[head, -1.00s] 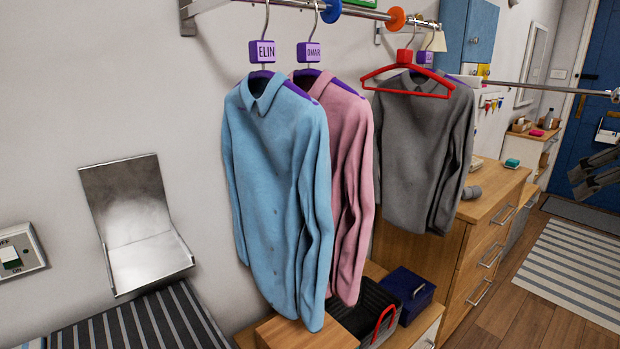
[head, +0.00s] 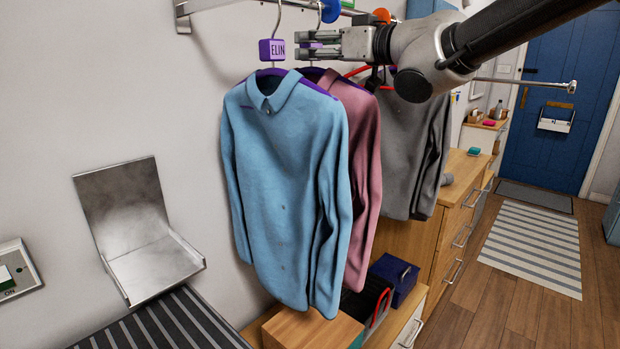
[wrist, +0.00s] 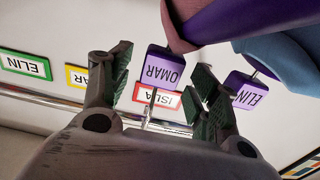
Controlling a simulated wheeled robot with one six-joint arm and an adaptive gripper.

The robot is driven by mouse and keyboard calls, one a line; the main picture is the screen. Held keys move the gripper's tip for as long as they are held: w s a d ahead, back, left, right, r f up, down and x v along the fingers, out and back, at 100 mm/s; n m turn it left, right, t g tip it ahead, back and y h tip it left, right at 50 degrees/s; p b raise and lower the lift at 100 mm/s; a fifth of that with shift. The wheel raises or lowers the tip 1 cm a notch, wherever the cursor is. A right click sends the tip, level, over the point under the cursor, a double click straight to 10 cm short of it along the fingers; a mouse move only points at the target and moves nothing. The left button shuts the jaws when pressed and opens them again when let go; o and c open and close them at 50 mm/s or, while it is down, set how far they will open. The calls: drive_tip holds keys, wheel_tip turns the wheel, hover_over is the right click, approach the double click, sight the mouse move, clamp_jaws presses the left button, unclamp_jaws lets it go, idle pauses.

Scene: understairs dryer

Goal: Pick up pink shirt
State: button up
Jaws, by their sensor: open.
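The pink shirt (head: 362,135) hangs from the rail on a purple hanger, behind and right of a blue shirt (head: 285,185) that hides much of it. My gripper (head: 312,45) is at the pink shirt's hanger, just below the rail and right of the blue shirt's ELIN tag (head: 278,50). In the wrist view my gripper (wrist: 165,78) is open, with the purple OMAR tag (wrist: 163,68) and thin hanger hook between its fingers. A piece of the pink shirt (wrist: 188,12) shows at the top there. I cannot tell whether the fingers touch the tag.
A grey shirt (head: 408,155) hangs to the right, partly behind my arm. Below are a wooden box (head: 312,328), a dark blue box (head: 394,278) and a wooden dresser (head: 460,215). A metal flap (head: 135,235) is on the wall at left.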

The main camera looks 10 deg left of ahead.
drive_tip(key=shift+x, duration=0.9)
clamp_jaws()
drive_tip(key=shift+r, duration=0.15)
